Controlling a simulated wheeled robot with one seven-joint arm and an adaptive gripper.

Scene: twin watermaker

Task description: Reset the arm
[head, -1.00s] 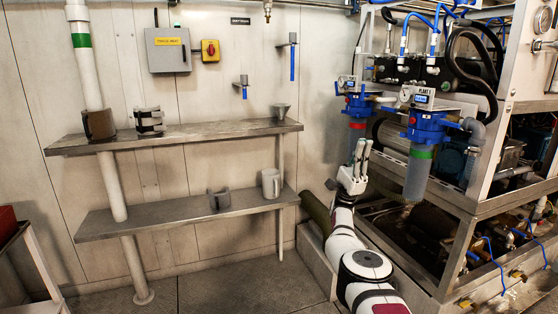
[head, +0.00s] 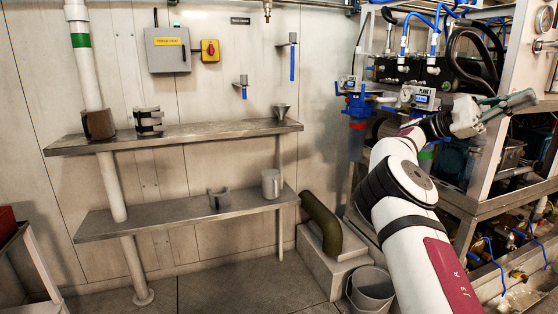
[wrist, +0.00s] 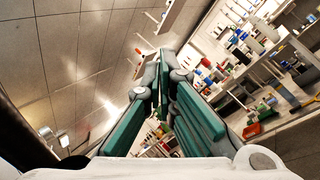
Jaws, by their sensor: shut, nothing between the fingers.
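My arm rises from the lower right of the head view and bends at a dark joint. My gripper (head: 510,103) is at the right, in front of the watermaker frame, with its fingers pointing right. In the wrist view the green-padded fingers (wrist: 160,90) meet at their tips and hold nothing. The arm and gripper hide much of the blue filter housing marked Plant 1 (head: 422,102).
Two metal shelves, an upper one (head: 215,133) and a lower one (head: 150,220), carry several mugs and holders. A bucket (head: 371,285) and a thick green pipe (head: 322,222) stand left of my arm. The floor below the shelves is clear.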

